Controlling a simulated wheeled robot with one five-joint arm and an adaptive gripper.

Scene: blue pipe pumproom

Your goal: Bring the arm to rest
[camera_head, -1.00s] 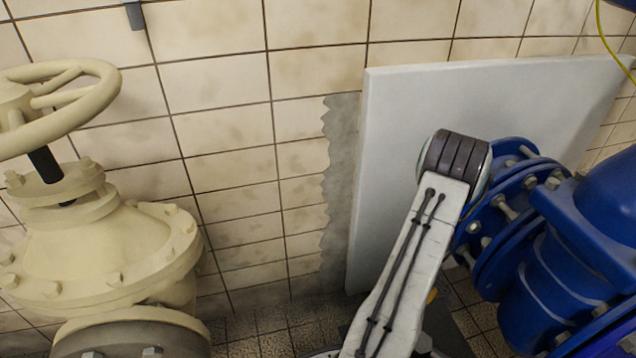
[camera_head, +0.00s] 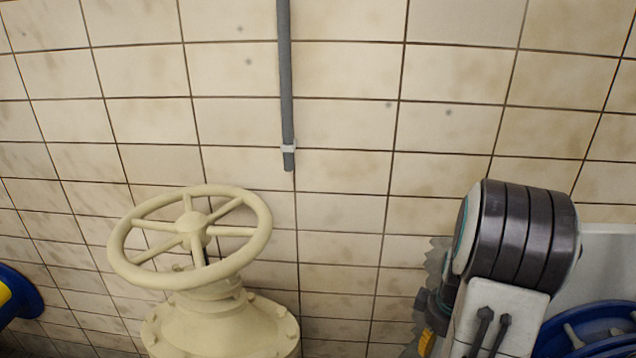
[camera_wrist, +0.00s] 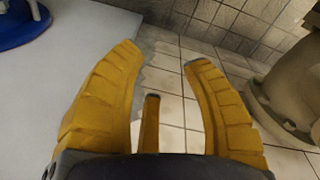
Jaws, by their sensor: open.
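My gripper shows in the wrist view (camera_wrist: 160,60) with its yellow fingers spread apart and nothing between them. Behind the fingers lie pale floor or wall tiles and a grey-white panel. In the head view my arm rises at the lower right, with its dark ribbed joint in front of the tiled wall. A small yellow part low beside the arm may be a piece of the gripper. Most of the gripper is hidden in the head view.
A cream valve with a handwheel (camera_head: 190,240) stands left of my arm. Blue pipework (camera_head: 590,330) is close at the lower right, by a white panel (camera_head: 605,245). A grey conduit (camera_head: 286,90) runs down the tiled wall (camera_head: 340,210). A blue part (camera_head: 18,295) shows at the left edge.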

